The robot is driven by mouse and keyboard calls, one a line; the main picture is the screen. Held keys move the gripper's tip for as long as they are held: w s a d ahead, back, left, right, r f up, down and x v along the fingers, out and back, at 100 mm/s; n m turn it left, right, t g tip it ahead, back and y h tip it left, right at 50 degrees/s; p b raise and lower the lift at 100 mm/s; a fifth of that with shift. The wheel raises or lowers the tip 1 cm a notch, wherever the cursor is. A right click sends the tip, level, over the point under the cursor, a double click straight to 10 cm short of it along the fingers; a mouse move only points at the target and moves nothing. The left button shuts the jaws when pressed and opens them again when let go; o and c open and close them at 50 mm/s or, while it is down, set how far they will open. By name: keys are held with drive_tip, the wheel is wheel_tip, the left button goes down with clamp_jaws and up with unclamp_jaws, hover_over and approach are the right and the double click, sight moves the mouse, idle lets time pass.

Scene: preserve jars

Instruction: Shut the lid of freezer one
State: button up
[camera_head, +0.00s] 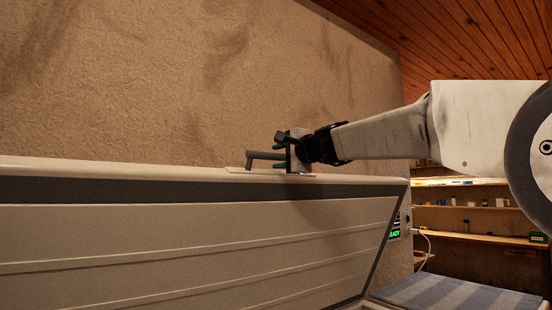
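The freezer lid (190,235) stands raised. Its ribbed white inner face, with a dark seal along the top, fills the lower left of the head view. A grey bar (258,156), which looks like the lid's handle, rises from a pale plate (237,170) at the lid's top edge. My gripper (281,152) is at that edge, at the bar's right end, with its fingers pointing left. The fingers are small and partly overlap the bar, so I cannot tell whether they are closed on it. No number shows on the freezer.
A green READY display (394,234) with a cable sits right of the lid. Shelves (470,238) with small items stand at the right, above a blue-grey striped surface (455,294). A rough plaster wall (200,80) rises behind the lid.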

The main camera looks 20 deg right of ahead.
drive_tip(key=shift+x, duration=1.05)
clamp_jaws()
drive_tip(key=shift+s, duration=0.1)
